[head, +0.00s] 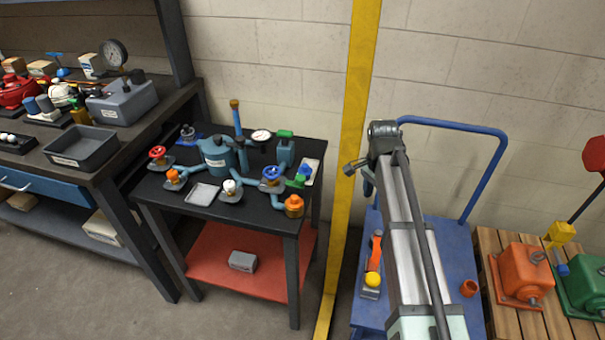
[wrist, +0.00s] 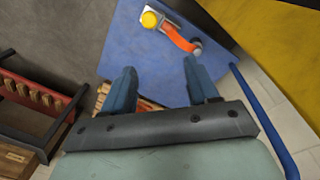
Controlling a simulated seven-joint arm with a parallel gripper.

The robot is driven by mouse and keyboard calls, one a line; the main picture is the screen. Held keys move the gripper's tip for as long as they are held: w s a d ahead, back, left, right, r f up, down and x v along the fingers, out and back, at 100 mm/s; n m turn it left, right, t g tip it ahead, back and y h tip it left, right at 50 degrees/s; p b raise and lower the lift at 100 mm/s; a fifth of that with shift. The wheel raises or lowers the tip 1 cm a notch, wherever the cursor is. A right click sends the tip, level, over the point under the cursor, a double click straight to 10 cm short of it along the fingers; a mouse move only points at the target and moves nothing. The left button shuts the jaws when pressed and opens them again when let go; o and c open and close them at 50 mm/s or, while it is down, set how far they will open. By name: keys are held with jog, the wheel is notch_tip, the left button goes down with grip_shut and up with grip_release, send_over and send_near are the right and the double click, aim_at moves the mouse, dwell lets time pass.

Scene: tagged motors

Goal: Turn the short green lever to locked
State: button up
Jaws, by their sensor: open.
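Two small green parts show on the black table (head: 262,214) in the head view. One green handle (head: 285,134) sits on top of a teal valve body at the back right. A short green piece (head: 298,181) is beside a blue handwheel at the right edge. I cannot tell which is the short lever, nor its locked mark. My gripper (head: 368,187) is right of the yellow post, above the blue cart, apart from the table. In the wrist view my gripper (wrist: 157,72) is open and empty, with no green part in sight.
A yellow post (head: 347,170) stands between the table and my arm. The blue cart (head: 455,260) carries an orange lever (head: 376,253) with a yellow knob. An orange motor (head: 522,274) and a green motor (head: 583,287) sit on a wooden pallet at right. A workbench stands left.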

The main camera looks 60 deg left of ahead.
jog(key=s+a+r, duration=0.7)
jog(key=a+r, duration=0.1)
jog(key=r, duration=0.2)
jog(key=y, duration=0.1)
send_near(301, 177)
jog(key=shift+n, duration=0.4)
notch_tip(301, 177, down, 8)
jog(key=shift+s+d+f, duration=0.1)
jog(key=shift+f, duration=0.15)
jog(key=c, duration=1)
